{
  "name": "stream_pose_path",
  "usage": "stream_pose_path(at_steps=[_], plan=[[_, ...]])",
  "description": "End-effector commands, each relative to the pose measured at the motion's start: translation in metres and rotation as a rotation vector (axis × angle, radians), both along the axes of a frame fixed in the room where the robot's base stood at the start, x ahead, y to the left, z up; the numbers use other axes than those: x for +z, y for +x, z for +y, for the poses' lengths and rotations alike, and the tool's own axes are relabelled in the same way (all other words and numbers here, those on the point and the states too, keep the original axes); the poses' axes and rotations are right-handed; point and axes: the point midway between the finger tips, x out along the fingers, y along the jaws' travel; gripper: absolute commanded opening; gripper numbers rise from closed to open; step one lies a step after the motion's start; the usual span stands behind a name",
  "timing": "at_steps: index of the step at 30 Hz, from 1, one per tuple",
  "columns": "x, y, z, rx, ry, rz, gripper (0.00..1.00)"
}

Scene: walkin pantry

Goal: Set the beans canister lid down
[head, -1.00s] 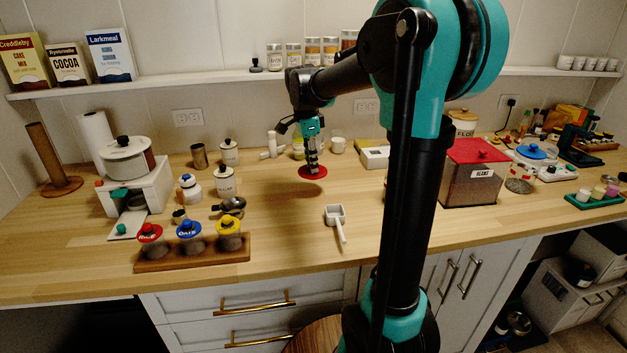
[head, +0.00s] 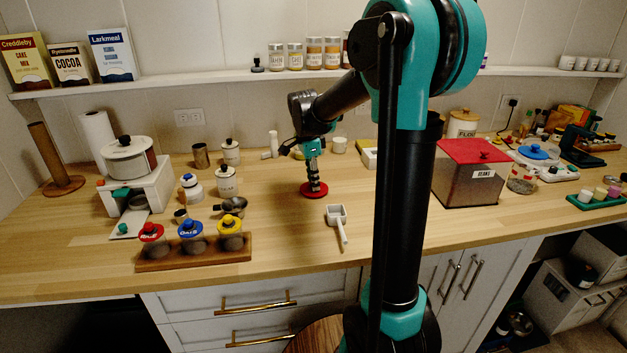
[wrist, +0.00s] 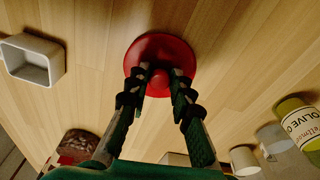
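A round red lid (head: 314,192) with a red knob is at the middle of the wooden counter. My gripper (head: 313,183) points down over it. In the wrist view, my gripper (wrist: 160,80) has one finger on each side of the red knob (wrist: 158,82), closed on it, with the lid's disc (wrist: 160,48) beyond. The lid looks level, at or barely above the counter; I cannot tell whether it touches. A canister labelled BEANS (head: 462,184) stands to the right with a square red top.
A white scoop (head: 338,222) lies just in front and right of the lid. A rack (head: 195,253) with red-, blue- and yellow-lidded jars is front left. White canisters (head: 227,181) stand left. Counter around the lid is bare.

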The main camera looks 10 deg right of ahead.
Motion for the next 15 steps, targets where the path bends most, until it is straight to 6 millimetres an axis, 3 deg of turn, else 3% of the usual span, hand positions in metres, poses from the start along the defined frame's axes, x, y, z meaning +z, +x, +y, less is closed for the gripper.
stream_pose_path(at_steps=[4,15], plan=[[0.0001,-0.0002,0.0,0.0,0.0,0.0,0.41],[0.0051,-0.0003,0.0002,0.0,0.0,0.0,0.41]])
